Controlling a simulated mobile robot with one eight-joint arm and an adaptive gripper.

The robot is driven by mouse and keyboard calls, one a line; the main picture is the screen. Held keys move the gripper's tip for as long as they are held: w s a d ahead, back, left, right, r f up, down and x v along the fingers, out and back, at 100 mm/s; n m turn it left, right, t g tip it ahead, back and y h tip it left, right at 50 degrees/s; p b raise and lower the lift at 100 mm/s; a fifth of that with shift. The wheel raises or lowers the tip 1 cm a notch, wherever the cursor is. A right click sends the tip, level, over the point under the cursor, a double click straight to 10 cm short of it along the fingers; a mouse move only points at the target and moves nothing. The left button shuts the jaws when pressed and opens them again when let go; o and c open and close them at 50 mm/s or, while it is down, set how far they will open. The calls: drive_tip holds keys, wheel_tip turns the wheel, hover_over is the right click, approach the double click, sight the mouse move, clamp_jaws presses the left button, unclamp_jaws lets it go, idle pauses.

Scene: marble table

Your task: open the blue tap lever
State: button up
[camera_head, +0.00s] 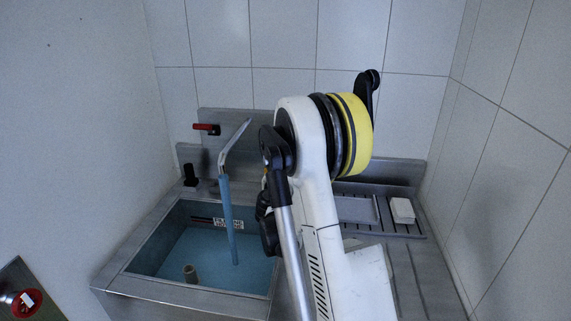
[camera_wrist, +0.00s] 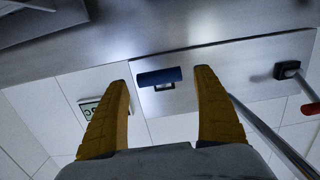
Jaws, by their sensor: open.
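In the wrist view the blue tap lever (camera_wrist: 160,76) is a short, dark blue bar on a small mount on the metal back panel. It lies between the two yellow-brown fingers of my gripper (camera_wrist: 163,74), crosswise to them. The fingers are spread wide and empty, one on each side of the lever. I see no clear contact, and the distance to the lever is hard to tell. In the head view my white arm covers the area right of the spout, so the blue lever and my fingertips are hidden there.
A red lever (camera_head: 207,128) is on the back panel; it also shows in the wrist view (camera_wrist: 309,108). The silver spout (camera_head: 233,142) stands close left of my arm, over the sink (camera_head: 150,284). A white block (camera_head: 402,210) lies on the right drainboard. Tiled walls enclose the back and right.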

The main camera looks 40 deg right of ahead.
drive_tip(key=f+v, duration=0.1)
drive_tip(key=v, duration=0.9)
drive_tip(key=shift+r, duration=0.45)
